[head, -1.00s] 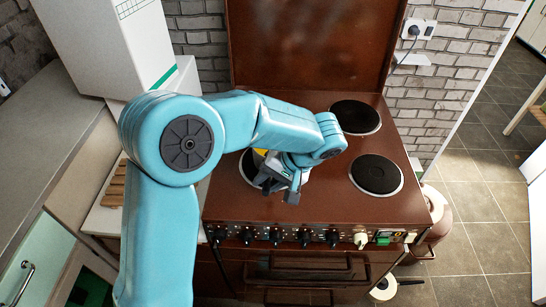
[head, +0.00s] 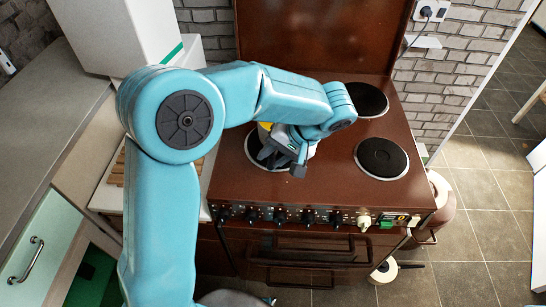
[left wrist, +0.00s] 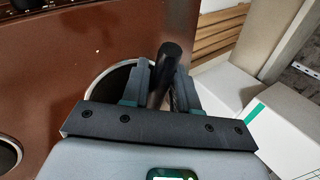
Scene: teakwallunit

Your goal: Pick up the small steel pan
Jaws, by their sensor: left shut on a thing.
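My left gripper (head: 297,168) is over the front left burner (head: 253,148) of the brown stove. It hides most of what stands there; a bit of yellow and a pale patch show around it. In the left wrist view, the gripper (left wrist: 163,75) is shut on a dark, round handle (left wrist: 170,52), which sticks out between the two fingers. I take it for the handle of the small steel pan. The pan's body is mostly hidden by the gripper, and I cannot tell whether it touches the burner. My right gripper is not in view.
The brown stove (head: 318,180) has bare back right and front right burners (head: 382,158), a raised lid behind and knobs in front. A white box (head: 112,35) and grey counter (head: 45,120) are at left.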

